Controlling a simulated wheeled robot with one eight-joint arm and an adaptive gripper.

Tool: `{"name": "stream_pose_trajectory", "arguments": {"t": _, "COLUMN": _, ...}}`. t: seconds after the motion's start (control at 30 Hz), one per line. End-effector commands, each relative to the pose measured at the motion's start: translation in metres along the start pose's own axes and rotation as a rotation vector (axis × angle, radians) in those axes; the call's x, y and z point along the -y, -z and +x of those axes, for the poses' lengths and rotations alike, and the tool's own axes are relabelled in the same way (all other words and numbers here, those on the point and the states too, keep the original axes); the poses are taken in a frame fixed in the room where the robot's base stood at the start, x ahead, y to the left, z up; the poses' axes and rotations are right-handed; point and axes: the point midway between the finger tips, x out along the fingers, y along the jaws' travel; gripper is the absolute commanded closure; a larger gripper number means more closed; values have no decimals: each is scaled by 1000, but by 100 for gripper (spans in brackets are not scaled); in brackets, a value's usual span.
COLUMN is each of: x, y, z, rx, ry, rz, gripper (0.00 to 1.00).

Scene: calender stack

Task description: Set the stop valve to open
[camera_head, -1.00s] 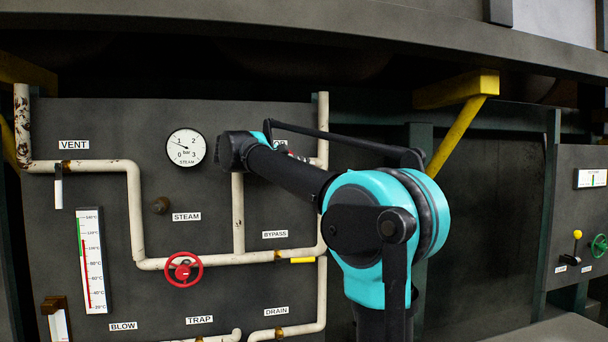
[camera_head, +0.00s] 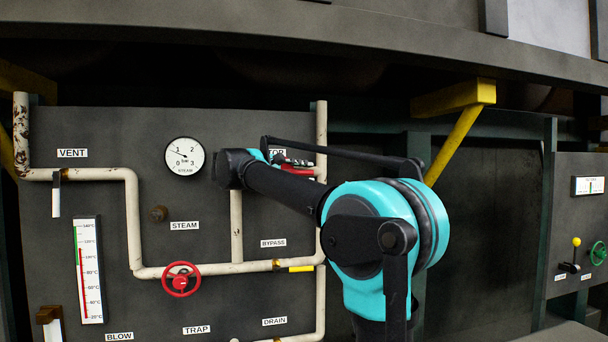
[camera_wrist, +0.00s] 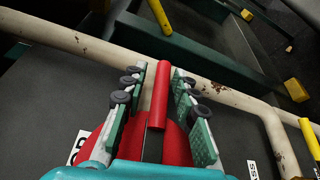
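The stop valve's red lever (camera_wrist: 160,95) lies between the two fingers of my gripper (camera_wrist: 159,68) in the wrist view. The fingers stand apart with a narrow gap on each side of the lever, so the gripper looks open around it. A wider red part lies behind the lever, near the palm. A bit of the red lever (camera_head: 297,173) shows just below the fingers and looks roughly level. My wrist hides the rest of the valve.
Pale pipes (camera_head: 133,215) run over the dark panel. A red handwheel (camera_head: 181,279) is at lower left and a yellow bypass lever (camera_head: 301,268) is below my gripper. A round gauge (camera_head: 185,156) is left of my wrist. A yellow brace (camera_head: 452,145) stands behind my arm.

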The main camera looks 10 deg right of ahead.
Motion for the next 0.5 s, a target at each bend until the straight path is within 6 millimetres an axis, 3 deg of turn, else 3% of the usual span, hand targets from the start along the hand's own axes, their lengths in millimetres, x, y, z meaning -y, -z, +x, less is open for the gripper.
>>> {"name": "stream_pose_trajectory", "arguments": {"t": 0.33, "x": 1, "y": 0, "z": -2, "rx": -1, "ry": 1, "rz": 0, "gripper": 65}}
{"name": "stream_pose_trajectory", "arguments": {"t": 0.5, "x": 0, "y": 1, "z": -19, "rx": -3, "ry": 1, "rz": 0, "gripper": 65}}
